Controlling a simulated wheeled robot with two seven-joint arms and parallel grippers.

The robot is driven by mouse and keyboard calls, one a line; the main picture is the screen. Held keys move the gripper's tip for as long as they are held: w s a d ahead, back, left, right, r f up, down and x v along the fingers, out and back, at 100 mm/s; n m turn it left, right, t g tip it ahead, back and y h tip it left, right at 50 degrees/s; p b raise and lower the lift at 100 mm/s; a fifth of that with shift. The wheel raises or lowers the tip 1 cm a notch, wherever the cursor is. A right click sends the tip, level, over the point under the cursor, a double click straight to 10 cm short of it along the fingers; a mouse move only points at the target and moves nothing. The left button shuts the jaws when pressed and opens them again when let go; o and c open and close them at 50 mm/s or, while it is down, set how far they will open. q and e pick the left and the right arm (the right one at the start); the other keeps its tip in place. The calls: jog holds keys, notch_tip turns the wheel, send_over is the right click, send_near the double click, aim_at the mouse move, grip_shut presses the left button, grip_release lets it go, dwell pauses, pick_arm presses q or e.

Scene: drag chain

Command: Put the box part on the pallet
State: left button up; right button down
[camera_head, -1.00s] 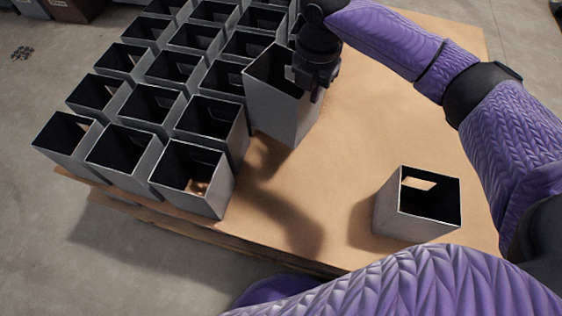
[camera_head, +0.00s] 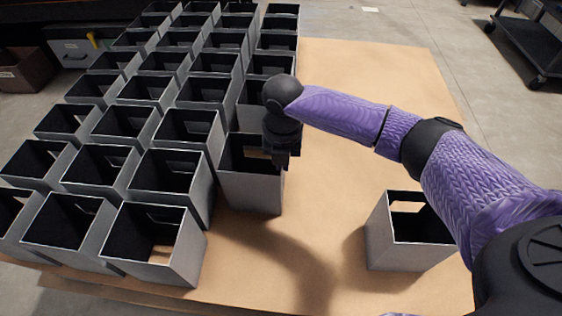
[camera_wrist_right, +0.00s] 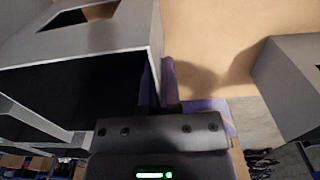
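The box part (camera_head: 252,192) is a grey, open-topped, square box in the middle of the head view. It stands upright, close beside the right edge of the block of boxes. My right gripper (camera_head: 281,158) points down at its right wall and appears shut on that wall. In the right wrist view the fingers (camera_wrist_right: 160,92) straddle the wall of the box (camera_wrist_right: 130,30). I cannot tell whether its base touches the brown board of the pallet (camera_head: 330,190). My left gripper is not in view.
Rows of similar grey boxes (camera_head: 145,165) fill the left of the pallet. A single box (camera_head: 395,255) stands apart at the lower right, and the board between is clear. A dark cart (camera_head: 525,45) and a brown bin (camera_head: 22,72) stand beyond.

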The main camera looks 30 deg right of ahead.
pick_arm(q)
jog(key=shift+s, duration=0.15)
pick_arm(e)
jog(key=c, duration=1.2)
grip_release()
jog(key=shift+f, duration=0.15)
jog(key=o, duration=0.4)
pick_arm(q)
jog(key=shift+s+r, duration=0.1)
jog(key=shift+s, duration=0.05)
pick_arm(e)
notch_tip(320, 180, up, 12)
jog(key=p, duration=0.7)
jog(key=shift+p, duration=0.3)
jog(key=shift+r, duration=0.25)
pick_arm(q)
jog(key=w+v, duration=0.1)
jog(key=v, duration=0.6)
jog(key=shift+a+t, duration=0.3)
